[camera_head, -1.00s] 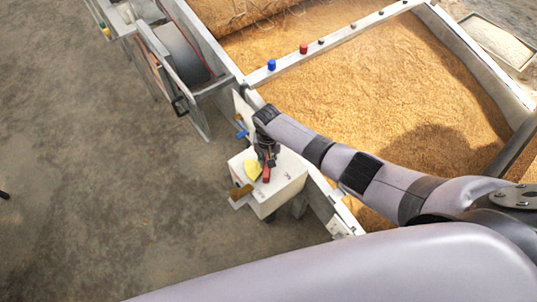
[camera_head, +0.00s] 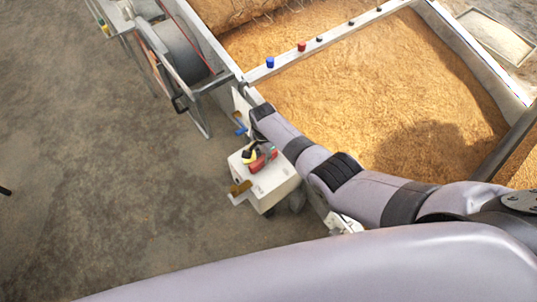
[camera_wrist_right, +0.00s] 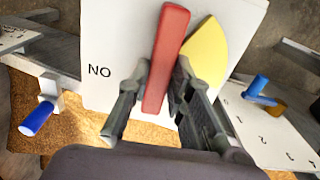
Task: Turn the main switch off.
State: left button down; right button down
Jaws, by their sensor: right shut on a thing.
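The main switch is on top of a white box (camera_head: 275,188). It has a red handle (camera_head: 262,162) and a yellow plate (camera_head: 249,155) beside it. In the right wrist view, the red handle (camera_wrist_right: 165,60) stands between the fingers of my right gripper (camera_wrist_right: 160,82), with the yellow plate (camera_wrist_right: 205,52) just right of it. The letters "NO" show on the white face at left. My right gripper (camera_head: 259,150) is shut on the red handle; its fingers are partly hidden in the head view. My left gripper is not in view.
A large bin of tan grain (camera_head: 370,90) lies behind the box. A rail (camera_head: 335,35) with blue, red and dark knobs crosses it. A grey reel (camera_head: 180,50) stands at upper left. A blue lever (camera_wrist_right: 258,85) is right of the switch.

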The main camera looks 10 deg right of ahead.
jog(key=shift+m, duration=0.4)
jog(key=c, duration=1.4)
grip_release()
jog(key=shift+c, duration=0.2)
jog(key=shift+r, duration=0.15)
notch_tip(320, 180, up, 12)
